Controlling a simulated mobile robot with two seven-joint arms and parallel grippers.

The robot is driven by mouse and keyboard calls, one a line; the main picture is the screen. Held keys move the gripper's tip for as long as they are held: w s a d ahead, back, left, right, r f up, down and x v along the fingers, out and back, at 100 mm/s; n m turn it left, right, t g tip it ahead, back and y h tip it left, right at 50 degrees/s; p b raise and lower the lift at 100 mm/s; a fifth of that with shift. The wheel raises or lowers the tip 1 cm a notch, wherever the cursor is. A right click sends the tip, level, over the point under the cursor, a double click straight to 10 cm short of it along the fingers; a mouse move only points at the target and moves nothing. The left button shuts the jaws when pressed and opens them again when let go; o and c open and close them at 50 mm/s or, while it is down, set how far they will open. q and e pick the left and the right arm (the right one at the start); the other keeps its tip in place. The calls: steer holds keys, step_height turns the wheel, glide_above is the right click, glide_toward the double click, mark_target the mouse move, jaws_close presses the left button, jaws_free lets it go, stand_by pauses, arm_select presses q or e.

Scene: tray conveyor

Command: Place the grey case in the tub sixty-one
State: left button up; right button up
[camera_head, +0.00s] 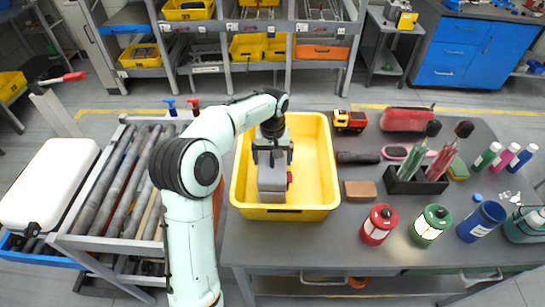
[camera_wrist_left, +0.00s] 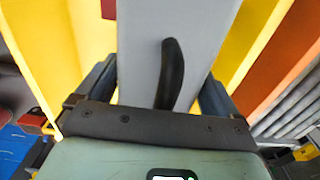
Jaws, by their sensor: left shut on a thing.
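The grey case (camera_head: 271,181) is inside the outline of the yellow tub (camera_head: 325,185), at its left side. A small red part shows on the case's right side. My left gripper (camera_head: 272,150) is shut on the case from above. In the left wrist view the case (camera_wrist_left: 207,25) has a black handle (camera_wrist_left: 171,75) and lies between the fingers of the gripper (camera_wrist_left: 157,88). I cannot tell whether the case touches the tub floor. No number is readable on the tub. My right gripper is not in view.
The tub stands on a grey table (camera_head: 300,240).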

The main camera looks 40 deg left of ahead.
arm_select(q)
steer(key=o, duration=1.7)
steer(key=shift+f, duration=0.15)
steer(key=shift+s, duration=0.1)
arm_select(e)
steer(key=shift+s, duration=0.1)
arm_select(q)
step_height(320, 180, up, 12)
steer(key=shift+f+p, duration=0.2)
steer(key=shift+p, duration=0.7)
steer(key=shift+r, duration=0.45)
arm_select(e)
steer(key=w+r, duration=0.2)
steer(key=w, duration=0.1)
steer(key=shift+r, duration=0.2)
arm_select(q)
steer(key=shift+f, duration=0.1)
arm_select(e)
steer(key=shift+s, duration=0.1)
